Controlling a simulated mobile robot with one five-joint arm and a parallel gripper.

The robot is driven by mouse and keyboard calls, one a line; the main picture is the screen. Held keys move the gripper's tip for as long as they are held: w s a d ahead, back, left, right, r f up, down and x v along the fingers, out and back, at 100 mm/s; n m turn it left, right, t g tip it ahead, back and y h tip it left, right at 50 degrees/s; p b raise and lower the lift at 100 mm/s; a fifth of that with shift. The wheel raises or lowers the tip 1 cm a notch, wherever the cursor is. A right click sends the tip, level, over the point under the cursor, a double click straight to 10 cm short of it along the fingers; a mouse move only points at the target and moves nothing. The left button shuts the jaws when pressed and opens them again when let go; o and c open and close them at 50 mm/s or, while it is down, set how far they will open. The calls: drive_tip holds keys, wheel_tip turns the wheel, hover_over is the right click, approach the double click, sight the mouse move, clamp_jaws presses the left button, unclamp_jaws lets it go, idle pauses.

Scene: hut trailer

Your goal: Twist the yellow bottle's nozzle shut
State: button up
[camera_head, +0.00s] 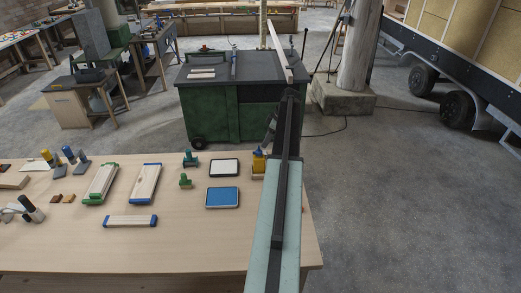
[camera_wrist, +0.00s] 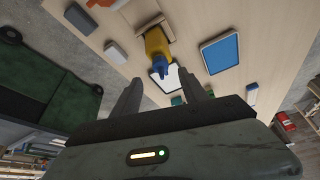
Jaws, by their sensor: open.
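The yellow bottle (camera_wrist: 155,42) with its blue nozzle (camera_wrist: 160,68) shows in the wrist view, just beyond my fingertips. Its nozzle points toward the gap between my fingers. In the head view the yellow bottle (camera_head: 258,163) stands at the right part of the wooden table, partly hidden by my arm. My gripper (camera_wrist: 163,88) is open and empty, its two fingers spread wide and apart from the bottle. I cannot tell from these views how far the nozzle is turned.
A dark green workbench (camera_head: 235,110) stands beyond the table. Open floor lies to the right.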

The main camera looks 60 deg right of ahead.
sight(260, 151)
drive_tip(key=b+x, duration=0.7)
drive_tip(key=x, duration=0.1)
drive_tip(key=shift+s, duration=0.1)
drive_tip(key=shift+r, duration=0.1)
